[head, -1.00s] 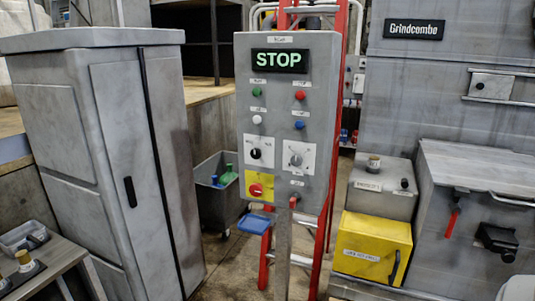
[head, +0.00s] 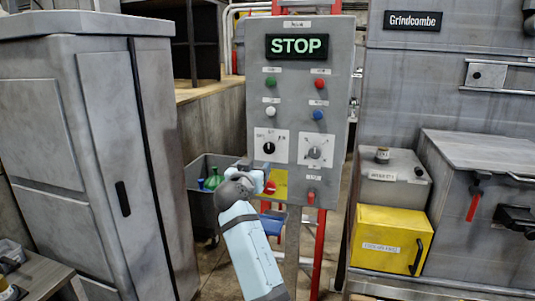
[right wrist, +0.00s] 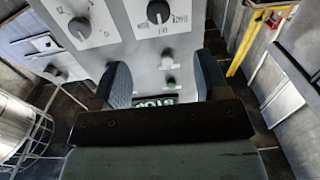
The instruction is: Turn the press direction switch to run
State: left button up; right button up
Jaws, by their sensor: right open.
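The grey control panel (head: 335,90) stands upright in the middle of the head view, with a lit green STOP display (head: 297,46). It has two rotary switches: a black knob (head: 268,148) on the left plate and a grey knob (head: 314,153) on the right plate. Their small labels are too blurred to tell which is the press direction switch. My right gripper (head: 264,177) is open, below the black knob and in front of the yellow plate (head: 281,185). In the right wrist view, the panel shows upside down beyond my open fingers (right wrist: 163,78). My left gripper is not shown.
Green, red, white and blue buttons sit above the switches. My gripper partly hides the red button on the yellow plate. A grey cabinet (head: 125,130) stands left, a dark bin (head: 203,205) behind my arm. A yellow box (head: 385,240) and grey machine stand right.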

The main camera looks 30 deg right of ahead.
aim_at(269, 148)
jog(key=p+x, duration=0.1)
jog(key=x, duration=0.3)
jog(key=p+x, duration=0.1)
jog(key=x, duration=0.3)
jog(key=r+p+x, duration=0.1)
jog(key=x, duration=0.3)
jog(key=shift+d, duration=0.2)
jog(key=shift+x, duration=0.85)
jog(key=shift+f, duration=0.1)
jog(key=shift+c, duration=0.2)
